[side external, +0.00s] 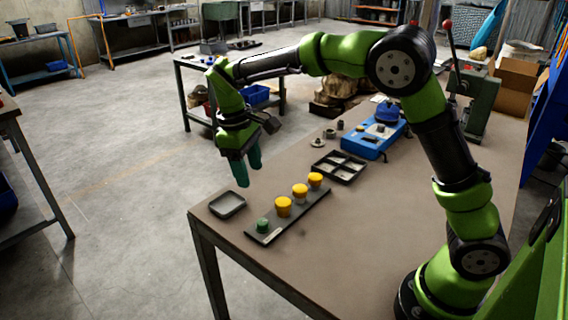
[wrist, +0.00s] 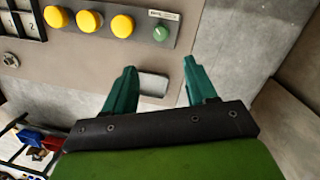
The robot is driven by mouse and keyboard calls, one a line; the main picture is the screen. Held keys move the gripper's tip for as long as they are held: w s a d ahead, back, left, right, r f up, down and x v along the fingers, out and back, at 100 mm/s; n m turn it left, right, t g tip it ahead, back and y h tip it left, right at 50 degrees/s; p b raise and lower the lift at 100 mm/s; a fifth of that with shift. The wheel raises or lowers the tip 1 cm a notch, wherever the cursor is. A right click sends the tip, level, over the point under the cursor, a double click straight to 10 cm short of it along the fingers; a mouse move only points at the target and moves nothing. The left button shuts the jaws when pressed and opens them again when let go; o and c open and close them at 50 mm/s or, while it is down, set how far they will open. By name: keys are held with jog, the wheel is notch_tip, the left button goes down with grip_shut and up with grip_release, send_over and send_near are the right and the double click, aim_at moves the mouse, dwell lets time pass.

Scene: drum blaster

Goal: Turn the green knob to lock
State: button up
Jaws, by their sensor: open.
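The green knob (side external: 263,225) sits at the near end of a dark strip panel (side external: 270,235) on the table, in line with several yellow knobs (side external: 283,207). In the wrist view the green knob (wrist: 161,33) is at the right end of the row, beside a small label. My gripper (side external: 249,174) is open and empty, above and to the left of the panel, near the table's edge. In the wrist view its two teal fingers (wrist: 160,80) are spread wide, with the green knob beyond them and apart from them.
A small grey tray (side external: 228,205) lies left of the panel; it shows between my fingers in the wrist view (wrist: 153,85). A divided black tray (side external: 339,167) and a blue device (side external: 373,139) stand farther back. The table's right front is clear.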

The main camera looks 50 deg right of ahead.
aim_at(261, 221)
jog(key=shift+w+a+n+g+h, duration=0.95)
jog(key=shift+w+a+n, duration=0.75)
jog(key=shift+n, duration=0.9)
jog(key=x, duration=1.6)
jog(key=shift+d+f, duration=0.1)
jog(key=shift+f, duration=0.15)
jog(key=shift+c, duration=0.3)
jog(key=c, duration=1)
